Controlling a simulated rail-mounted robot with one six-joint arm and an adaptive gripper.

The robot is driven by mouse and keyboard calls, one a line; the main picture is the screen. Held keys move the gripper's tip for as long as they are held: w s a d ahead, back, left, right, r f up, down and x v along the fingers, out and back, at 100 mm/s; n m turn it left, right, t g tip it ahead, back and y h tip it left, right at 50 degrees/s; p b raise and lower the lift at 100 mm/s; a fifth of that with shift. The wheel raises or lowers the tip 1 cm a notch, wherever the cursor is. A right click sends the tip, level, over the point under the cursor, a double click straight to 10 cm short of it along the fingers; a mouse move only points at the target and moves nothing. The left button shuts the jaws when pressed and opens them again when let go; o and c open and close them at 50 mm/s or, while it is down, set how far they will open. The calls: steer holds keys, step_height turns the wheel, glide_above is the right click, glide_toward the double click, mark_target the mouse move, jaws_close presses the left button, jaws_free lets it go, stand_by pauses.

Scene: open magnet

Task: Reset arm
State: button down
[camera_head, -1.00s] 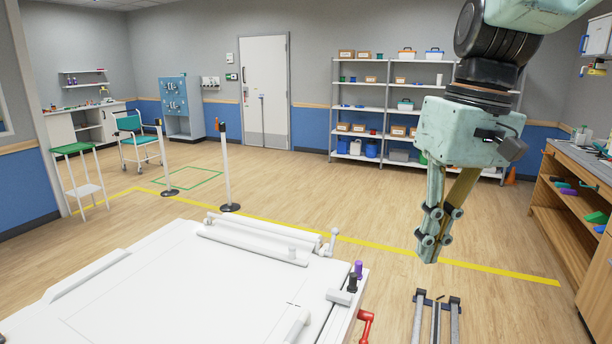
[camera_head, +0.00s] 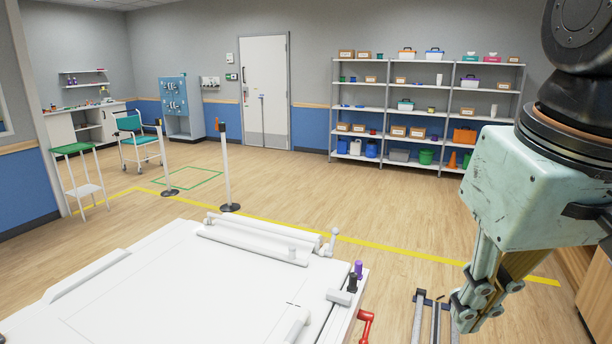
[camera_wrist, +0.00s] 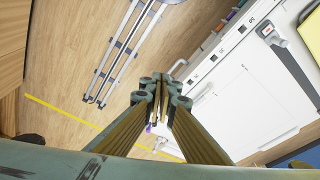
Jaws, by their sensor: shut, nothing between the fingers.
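My gripper (camera_head: 466,318) hangs at the lower right of the head view, pointing down, with its pale green housing and part of my arm above it. Its fingers are together and hold nothing. In the wrist view my gripper (camera_wrist: 163,82) shows with its fingertips closed together near the middle, above the floor beside the white table.
A white table (camera_head: 160,290) fills the lower left, with a red handle (camera_head: 366,322) at its right corner. Metal rails (camera_head: 431,318) run on the floor beside it. Shelves (camera_head: 391,112) stand at the back wall. Open floor (camera_head: 350,205) lies between.

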steer(key=s+f+t, duration=0.1)
steer(key=s+f, duration=0.1)
steer(key=s, duration=0.4)
steer(key=shift+s+d+f+m, duration=0.15)
steer(key=shift+d+m, duration=0.05)
steer(key=shift+m, duration=0.2)
steer(key=c, duration=3.3)
jaws_free()
steer(key=shift+c, duration=0.2)
